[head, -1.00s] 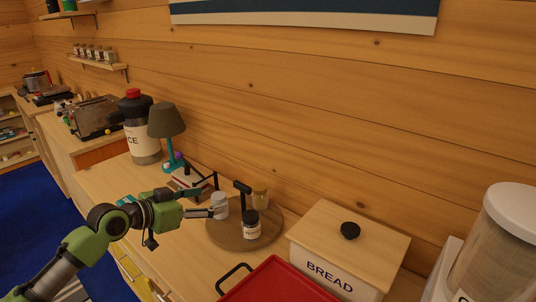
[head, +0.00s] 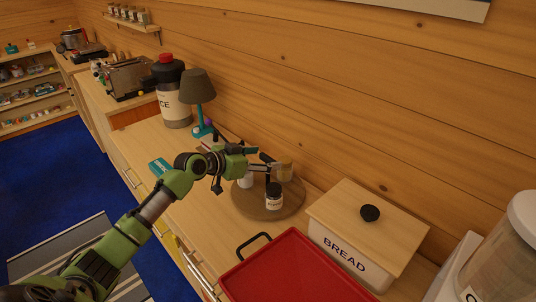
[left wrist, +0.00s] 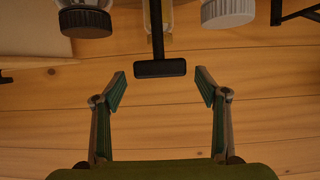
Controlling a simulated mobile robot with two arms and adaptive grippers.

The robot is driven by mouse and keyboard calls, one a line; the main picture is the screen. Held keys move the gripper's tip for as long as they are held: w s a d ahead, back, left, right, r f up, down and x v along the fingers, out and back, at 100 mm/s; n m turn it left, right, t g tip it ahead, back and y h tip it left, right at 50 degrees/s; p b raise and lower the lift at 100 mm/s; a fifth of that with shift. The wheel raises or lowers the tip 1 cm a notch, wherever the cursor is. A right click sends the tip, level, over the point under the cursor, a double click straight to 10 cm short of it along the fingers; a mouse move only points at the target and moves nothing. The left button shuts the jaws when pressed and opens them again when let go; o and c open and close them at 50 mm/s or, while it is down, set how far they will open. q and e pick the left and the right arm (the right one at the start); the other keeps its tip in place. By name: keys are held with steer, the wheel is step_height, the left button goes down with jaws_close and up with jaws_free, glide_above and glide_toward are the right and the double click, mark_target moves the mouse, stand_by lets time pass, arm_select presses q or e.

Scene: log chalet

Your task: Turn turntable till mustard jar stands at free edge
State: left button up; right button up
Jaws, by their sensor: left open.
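The round wooden turntable (head: 249,208) stands on the counter with several jars. A jar with a black lid (head: 274,198) is at its front, its label too small to read. A yellowish jar (head: 286,173) is at the back right and a white-lidded jar (head: 245,182) at the left, partly hidden by my gripper. I cannot tell which is the mustard jar. A black T-shaped handle (left wrist: 160,68) rises from the turntable; it also shows in the head view (head: 267,158). My left gripper (left wrist: 160,84) is open, its fingertips just short of the handle's bar. My right gripper is not in view.
A white bread box (head: 340,250) with a wooden lid stands right of the turntable. A red tray (head: 296,275) lies in front. A lamp (head: 198,88) and a large labelled jar (head: 173,100) stand at the back left. The log wall is close behind.

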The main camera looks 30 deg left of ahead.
arm_select(q)
steer(key=shift+x, duration=1.2)
steer(key=shift+c, duration=0.4)
steer(key=c, duration=1.6)
steer(key=shift+o, duration=0.2)
